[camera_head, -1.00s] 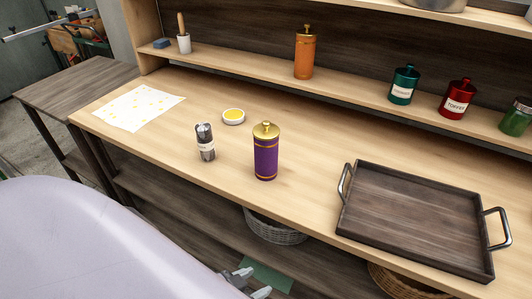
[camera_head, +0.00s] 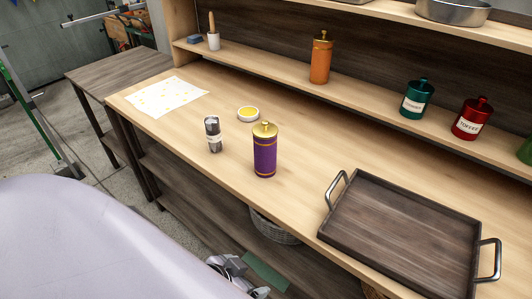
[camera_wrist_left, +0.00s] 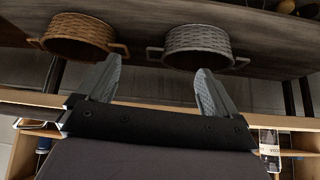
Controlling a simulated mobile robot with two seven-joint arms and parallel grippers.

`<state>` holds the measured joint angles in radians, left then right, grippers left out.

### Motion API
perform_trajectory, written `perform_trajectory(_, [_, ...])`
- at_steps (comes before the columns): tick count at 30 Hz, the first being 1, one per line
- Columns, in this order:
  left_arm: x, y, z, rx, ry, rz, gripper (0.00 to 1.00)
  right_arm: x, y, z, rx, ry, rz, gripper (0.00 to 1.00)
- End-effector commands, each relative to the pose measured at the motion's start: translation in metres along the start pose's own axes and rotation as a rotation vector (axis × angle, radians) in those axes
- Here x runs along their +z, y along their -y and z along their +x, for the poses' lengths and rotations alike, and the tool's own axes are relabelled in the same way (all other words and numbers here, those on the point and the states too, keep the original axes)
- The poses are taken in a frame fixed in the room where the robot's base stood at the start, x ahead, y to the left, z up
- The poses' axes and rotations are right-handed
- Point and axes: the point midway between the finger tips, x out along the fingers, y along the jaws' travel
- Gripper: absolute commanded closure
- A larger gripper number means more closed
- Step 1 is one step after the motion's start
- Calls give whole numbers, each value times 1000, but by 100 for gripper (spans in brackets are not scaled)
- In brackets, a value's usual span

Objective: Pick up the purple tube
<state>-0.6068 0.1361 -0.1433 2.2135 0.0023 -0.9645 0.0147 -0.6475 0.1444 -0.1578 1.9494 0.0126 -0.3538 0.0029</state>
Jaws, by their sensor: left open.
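The purple tube (camera_head: 265,157), with gold bands and a gold knobbed lid, stands upright near the front edge of the wooden counter (camera_head: 190,115). My left gripper (camera_head: 243,278) is low in front of the counter, below the tube and apart from it. It is partly cut off by the lower edge of the head view. In the left wrist view its two grey fingers (camera_wrist_left: 157,85) are spread with nothing between them, and the tube does not show there. My right gripper is not in view.
An orange canister (camera_head: 321,60) stands on the shelf behind. A grey basket (camera_wrist_left: 198,44) sits below the counter.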

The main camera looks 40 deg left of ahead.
Motion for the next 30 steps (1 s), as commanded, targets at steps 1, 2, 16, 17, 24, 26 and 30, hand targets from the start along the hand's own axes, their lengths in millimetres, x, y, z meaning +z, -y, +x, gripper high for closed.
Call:
perform_trajectory(1, [-7, 4, -12, -10, 29, -1, 7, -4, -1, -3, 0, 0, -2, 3])
perform_trajectory(2, [-10, 5, -17, -15, 47, -3, 7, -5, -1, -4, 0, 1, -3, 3])
perform_trajectory(16, [-142, 99, -14, -285, -228, -176, 7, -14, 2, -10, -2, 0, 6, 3])
perform_trajectory(17, [-154, 106, -12, -292, -271, -186, 7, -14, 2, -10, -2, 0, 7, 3])
perform_trajectory(24, [-218, 147, -8, -294, -504, -234, 7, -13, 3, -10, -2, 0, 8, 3])
perform_trajectory(26, [-224, 151, -8, -290, -526, -240, 7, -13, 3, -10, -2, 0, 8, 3])
perform_trajectory(30, [-231, 156, -4, -286, -542, -246, 7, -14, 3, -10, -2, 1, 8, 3])
